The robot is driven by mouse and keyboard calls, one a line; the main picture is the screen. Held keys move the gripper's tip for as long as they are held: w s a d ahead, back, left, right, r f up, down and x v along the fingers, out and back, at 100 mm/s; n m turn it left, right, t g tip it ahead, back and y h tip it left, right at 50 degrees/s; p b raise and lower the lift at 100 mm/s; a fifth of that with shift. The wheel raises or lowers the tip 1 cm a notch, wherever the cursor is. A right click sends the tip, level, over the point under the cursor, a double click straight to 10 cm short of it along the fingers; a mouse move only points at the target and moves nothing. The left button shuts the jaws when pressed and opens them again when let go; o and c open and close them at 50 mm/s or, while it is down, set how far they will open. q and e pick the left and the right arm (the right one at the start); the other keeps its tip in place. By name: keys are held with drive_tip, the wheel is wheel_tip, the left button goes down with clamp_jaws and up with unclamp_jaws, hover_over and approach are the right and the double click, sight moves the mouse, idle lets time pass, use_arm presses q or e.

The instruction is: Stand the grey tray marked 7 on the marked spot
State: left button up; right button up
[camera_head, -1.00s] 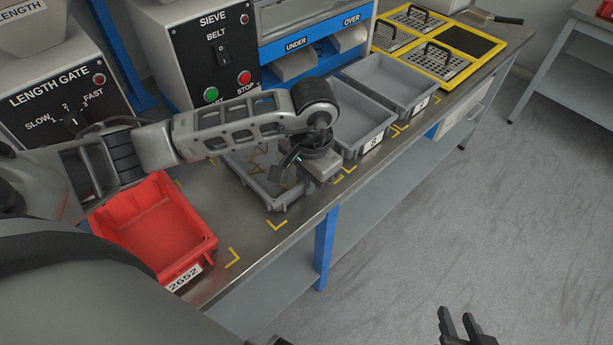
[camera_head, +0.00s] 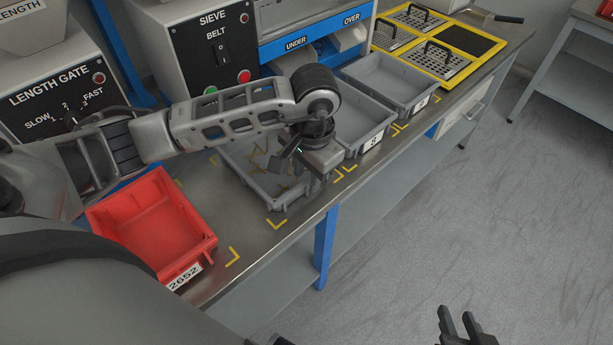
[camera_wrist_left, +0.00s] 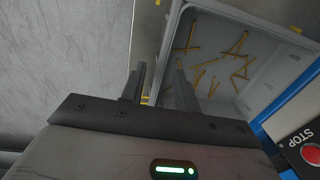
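A grey tray (camera_head: 262,193) with several thin yellowish pieces in it stands on the bench under my left gripper. Its front label is not readable, so I cannot confirm a 7. In the left wrist view the tray's pale wall (camera_wrist_left: 170,42) runs up between the two fingers. My left gripper (camera_wrist_left: 161,72) is at that near wall, with its fingers apart; contact with the wall cannot be made out. The gripper and wrist hide part of the tray in the head view. Yellow corner marks (camera_head: 277,223) lie on the bench beside it. My right gripper (camera_head: 458,322) is open and empty, low over the floor.
A grey tray marked 8 (camera_head: 372,141) stands close on the right, with another grey tray (camera_head: 418,104) beyond. A red bin marked 2652 (camera_head: 190,250) is at the left. The sieve machine (camera_head: 215,50) stands behind. The bench's front edge is close to the trays.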

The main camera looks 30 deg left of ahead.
use_arm(q)
wheel_tip(320, 180, up, 10)
drive_tip(key=shift+s+d, duration=0.15)
drive_tip(key=shift+d, duration=0.2)
drive_tip(key=shift+f, duration=0.1)
